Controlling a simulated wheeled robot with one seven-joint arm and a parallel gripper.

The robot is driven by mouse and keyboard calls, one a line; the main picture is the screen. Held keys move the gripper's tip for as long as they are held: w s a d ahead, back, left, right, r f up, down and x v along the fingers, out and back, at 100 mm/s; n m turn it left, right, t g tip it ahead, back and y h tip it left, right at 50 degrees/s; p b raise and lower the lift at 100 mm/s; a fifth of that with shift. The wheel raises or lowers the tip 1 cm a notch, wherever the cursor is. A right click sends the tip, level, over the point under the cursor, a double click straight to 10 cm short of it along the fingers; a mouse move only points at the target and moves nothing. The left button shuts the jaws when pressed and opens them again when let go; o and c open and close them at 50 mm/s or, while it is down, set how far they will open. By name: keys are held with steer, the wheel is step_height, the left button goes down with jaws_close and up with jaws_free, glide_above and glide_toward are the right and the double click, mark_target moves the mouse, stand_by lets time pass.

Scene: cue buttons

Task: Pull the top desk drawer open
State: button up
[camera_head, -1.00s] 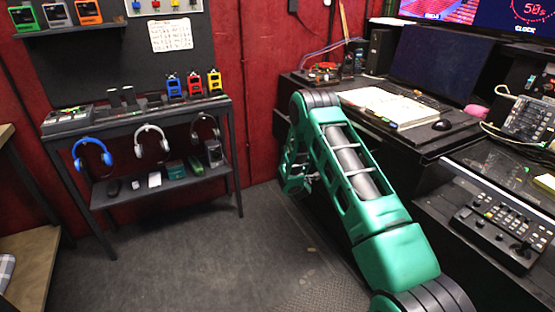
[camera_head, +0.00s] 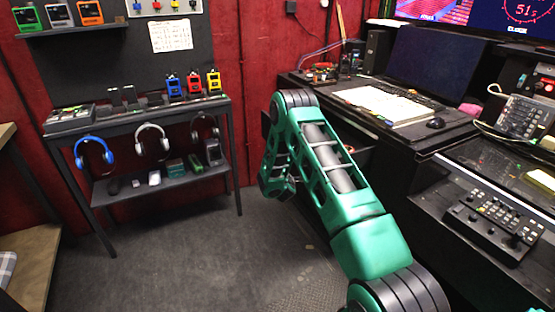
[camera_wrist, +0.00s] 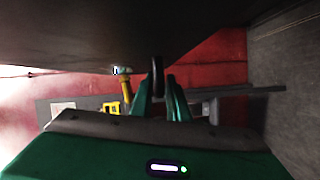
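The top desk drawer (camera_head: 362,158) is partly slid out from under the desktop, and its dark side and part of its inside show behind my arm. Its dark front fills the top of the wrist view (camera_wrist: 110,30). A black handle (camera_wrist: 157,75) stands out between the two green fingers of my gripper (camera_wrist: 160,92), which are closed in around it. In the head view, my own arm hides the handle and most of the drawer front, and the fingertips cannot be seen there.
A control panel (camera_head: 495,220) is at the right. A black shelf table (camera_head: 140,118) with headphones stands at the left. The grey floor between is clear.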

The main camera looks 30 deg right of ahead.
steer(key=shift+o, duration=0.9)
steer(key=shift+r, duration=0.1)
steer(key=v, duration=1)
steer(key=shift+s+a, duration=0.15)
steer(key=shift+s, duration=0.05)
stand_by(0.3)
